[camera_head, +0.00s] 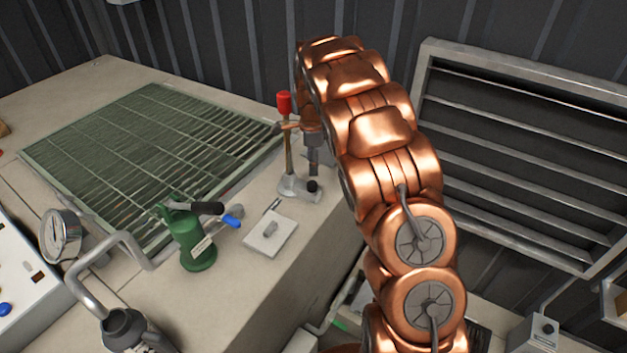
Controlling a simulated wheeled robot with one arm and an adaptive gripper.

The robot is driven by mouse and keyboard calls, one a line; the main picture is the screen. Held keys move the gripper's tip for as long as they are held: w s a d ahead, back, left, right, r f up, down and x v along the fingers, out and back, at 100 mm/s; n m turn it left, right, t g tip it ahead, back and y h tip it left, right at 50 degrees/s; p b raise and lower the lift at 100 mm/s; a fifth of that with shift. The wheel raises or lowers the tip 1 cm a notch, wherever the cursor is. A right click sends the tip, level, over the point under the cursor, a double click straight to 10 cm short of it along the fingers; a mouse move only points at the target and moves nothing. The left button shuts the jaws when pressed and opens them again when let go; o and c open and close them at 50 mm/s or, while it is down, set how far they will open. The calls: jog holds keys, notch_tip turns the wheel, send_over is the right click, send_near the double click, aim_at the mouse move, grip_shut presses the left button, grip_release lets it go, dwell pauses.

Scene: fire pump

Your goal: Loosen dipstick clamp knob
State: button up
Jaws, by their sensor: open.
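The dipstick stands upright near the right edge of the bench, with a red grip (284,103) on top and a brass-coloured rod (288,152) below. At its foot is a grey metal clamp base (294,191) with a small black knob (312,186) on its right side. My gripper (313,172) hangs from my copper arm, points down and is open. It appears just above the black knob, to the right of the rod. Whether the fingers touch the knob cannot be told. The fingers are small and dark here.
A green hand pump (192,240) with a black handle stands on the bench (235,280). A grey plate (271,233) lies near the base. A green grating (150,140) covers the back left. A pressure gauge (60,236) stands at left, a louvred panel (520,150) at right.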

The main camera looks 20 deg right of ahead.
aim_at(313, 183)
jog(key=shift+f+p, duration=1.25)
jog(key=shift+f, duration=2.6)
jog(key=shift+c, duration=0.4)
grip_shut()
